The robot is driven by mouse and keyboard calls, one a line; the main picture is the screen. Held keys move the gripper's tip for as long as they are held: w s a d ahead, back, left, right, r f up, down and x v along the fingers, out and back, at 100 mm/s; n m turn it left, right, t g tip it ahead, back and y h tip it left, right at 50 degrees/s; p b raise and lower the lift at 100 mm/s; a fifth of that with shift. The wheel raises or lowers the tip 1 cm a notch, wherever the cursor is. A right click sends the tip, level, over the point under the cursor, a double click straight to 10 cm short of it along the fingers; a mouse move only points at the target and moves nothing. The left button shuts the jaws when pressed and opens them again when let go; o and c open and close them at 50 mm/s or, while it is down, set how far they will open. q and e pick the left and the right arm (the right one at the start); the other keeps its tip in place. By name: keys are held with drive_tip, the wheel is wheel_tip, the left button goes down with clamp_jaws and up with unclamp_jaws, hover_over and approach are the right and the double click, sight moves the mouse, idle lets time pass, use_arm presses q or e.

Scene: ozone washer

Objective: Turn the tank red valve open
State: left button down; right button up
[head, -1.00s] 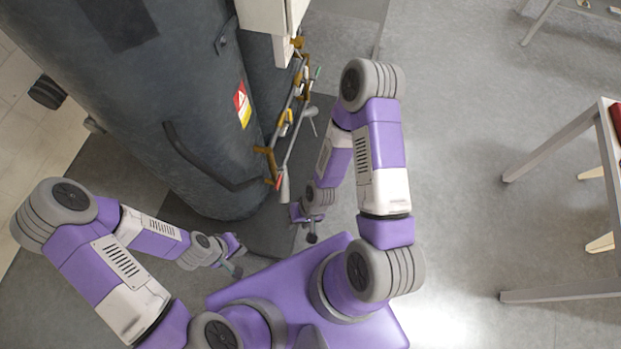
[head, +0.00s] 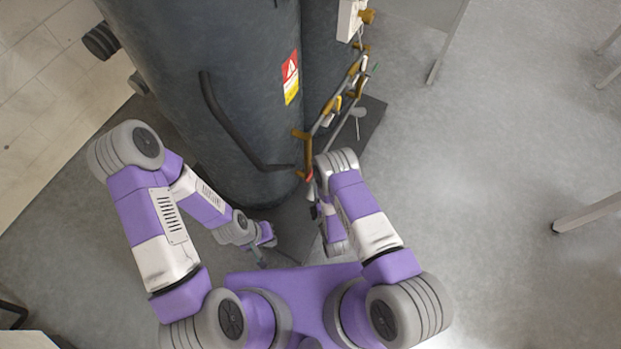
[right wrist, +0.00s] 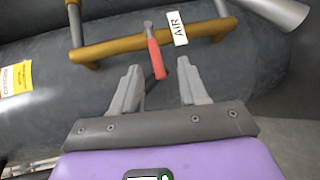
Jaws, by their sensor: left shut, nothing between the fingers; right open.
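The red valve handle (right wrist: 156,58) sits on a brass pipe (right wrist: 110,47) beside a white AIR label (right wrist: 179,28) in the right wrist view. In the head view it is a small red spot (head: 309,175) low on the tank's piping. My right gripper (right wrist: 160,78) is open, its fingers on either side of the line of the handle. The handle's lower end is close to the gap between the fingertips, and nothing is gripped. In the head view the right gripper (head: 316,211) is partly hidden by my arm. My left gripper (head: 262,258) is shut and empty, below the tank.
The large dark grey tank (head: 240,100) has a curved black handle (head: 225,125) and a warning label (head: 290,77). Brass and grey pipes (head: 345,95) run up its right side. A grey table leg (head: 590,212) stands at right. The floor between is clear.

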sight(310, 173)
drive_tip(key=shift+n+t, duration=0.3)
drive_tip(key=shift+n, duration=0.4)
drive_tip(key=b+x, duration=0.1)
drive_tip(key=x, duration=0.4)
drive_tip(key=b+x, duration=0.1)
drive_tip(key=x, duration=0.1)
drive_tip(key=shift+w+a+r+b, duration=0.1)
drive_tip(key=shift+w+a+b, duration=0.15)
drive_tip(key=shift+a+b, duration=0.15)
clamp_jaws()
